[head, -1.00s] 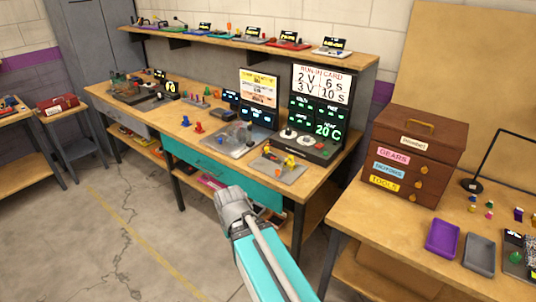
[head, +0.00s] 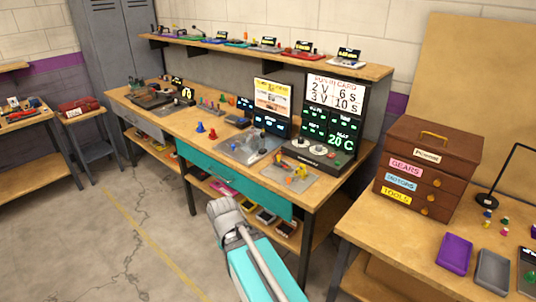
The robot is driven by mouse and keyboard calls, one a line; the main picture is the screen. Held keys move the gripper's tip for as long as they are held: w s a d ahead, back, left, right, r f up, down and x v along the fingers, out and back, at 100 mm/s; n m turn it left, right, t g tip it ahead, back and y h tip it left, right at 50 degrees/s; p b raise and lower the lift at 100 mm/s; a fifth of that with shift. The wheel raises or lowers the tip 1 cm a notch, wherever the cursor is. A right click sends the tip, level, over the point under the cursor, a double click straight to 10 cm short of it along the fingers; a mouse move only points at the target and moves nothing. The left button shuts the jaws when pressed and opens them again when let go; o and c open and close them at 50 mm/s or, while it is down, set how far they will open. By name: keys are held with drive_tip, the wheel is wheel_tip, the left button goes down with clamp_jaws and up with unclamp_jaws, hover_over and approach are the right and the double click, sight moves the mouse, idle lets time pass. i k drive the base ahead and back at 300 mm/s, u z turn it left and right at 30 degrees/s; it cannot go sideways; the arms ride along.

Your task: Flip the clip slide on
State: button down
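No clip slide can be made out for certain at this distance. A grey plate with small parts (head: 247,150) lies on the long wooden workbench (head: 205,125). A smaller grey plate with yellow and red parts (head: 288,180) lies near the bench's front right. A black console (head: 318,152) with knobs stands behind it, under a lit panel and a card. My teal and grey arm reaches up from the bottom middle, in front of the bench's teal drawer. The end of my arm shows as a grey rounded part; no gripper fingers can be made out.
A brown drawer chest (head: 427,170) stands on the right table (head: 385,222), with a purple tray (head: 454,254) and a grey tray (head: 492,271). A shelf (head: 260,55) with several small devices runs above the bench. The floor at left is open.

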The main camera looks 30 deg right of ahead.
sight(278, 162)
drive_tip(key=u, duration=1.6)
drive_tip(key=k, duration=0.55)
drive_tip(key=z, duration=1.95)
